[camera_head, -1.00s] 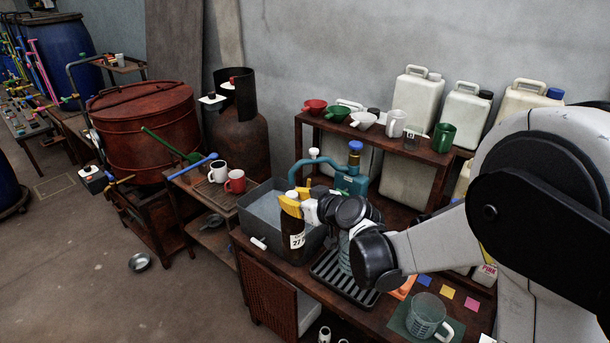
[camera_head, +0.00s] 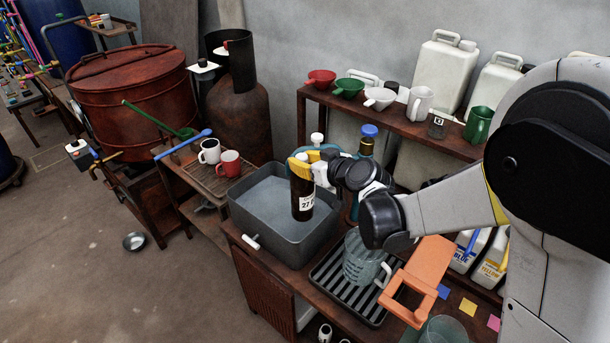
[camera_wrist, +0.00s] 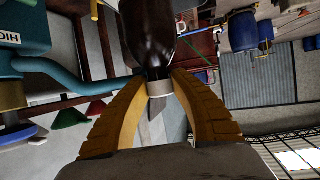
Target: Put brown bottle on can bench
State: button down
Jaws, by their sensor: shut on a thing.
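The brown bottle (camera_head: 302,197) is dark, upright and carries a white label reading "27". My gripper (camera_head: 300,165) has yellow fingers shut around the bottle's neck. In the picture, the bottle overlaps the right part of a grey tub (camera_head: 250,237); whether it is over or in the tub is hard to tell. In the wrist view the bottle (camera_wrist: 148,25) extends from between the yellow fingers (camera_wrist: 158,82). No bench is marked as the can bench.
A clear jug (camera_head: 362,262) stands on a black drip tray (camera_head: 328,272), with an orange stand (camera_head: 420,280) beside it. A blue-capped bottle (camera_head: 366,148) is close behind my gripper. Mugs (camera_head: 229,164) occupy a side rack. Funnels (camera_head: 348,87) and cups line the raised shelf.

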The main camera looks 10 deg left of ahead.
aim_at(303, 196)
jog(key=shift+w+f+b, duration=0.2)
jog(key=shift+f+b, duration=2.4)
jog(key=shift+f, duration=0.7)
jog(key=shift+w+f+b, duration=0.15)
jog(key=shift+f+b, duration=2.45)
jog(key=shift+f, duration=0.95)
jog(key=c, duration=1.1)
grip_release()
jog(key=shift+s, duration=0.1)
